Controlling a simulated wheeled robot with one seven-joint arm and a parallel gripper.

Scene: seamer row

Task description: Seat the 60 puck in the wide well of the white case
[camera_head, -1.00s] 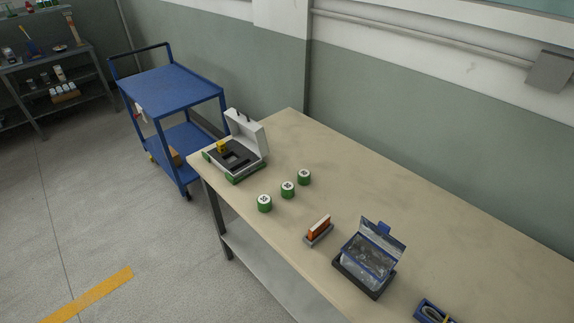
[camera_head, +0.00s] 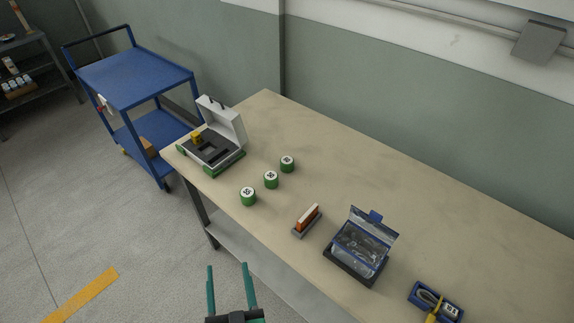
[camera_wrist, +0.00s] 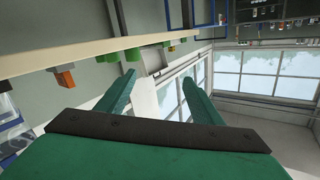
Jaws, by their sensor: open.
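The white case (camera_head: 236,125) stands open at the left end of the table, its lid raised at the back. Its dark insert (camera_head: 224,156) has recessed wells and a yellow piece (camera_head: 196,137) at its left. Three green pucks with white, marked tops stand upright on the table right of the case: a front puck (camera_head: 248,197), a middle puck (camera_head: 270,181) and a back puck (camera_head: 287,165). Their numbers are too small to read surely. My gripper (camera_head: 229,267) is open and empty, off the table's front edge. Its teal fingers also show in the wrist view (camera_wrist: 158,88).
An orange-and-white block in a grey holder (camera_head: 306,221), a clear blue-framed box with open lid (camera_head: 360,246) and a blue tray (camera_head: 435,301) stand along the table (camera_head: 440,215). A blue cart (camera_head: 135,75) is beyond the left end. The table's back is clear.

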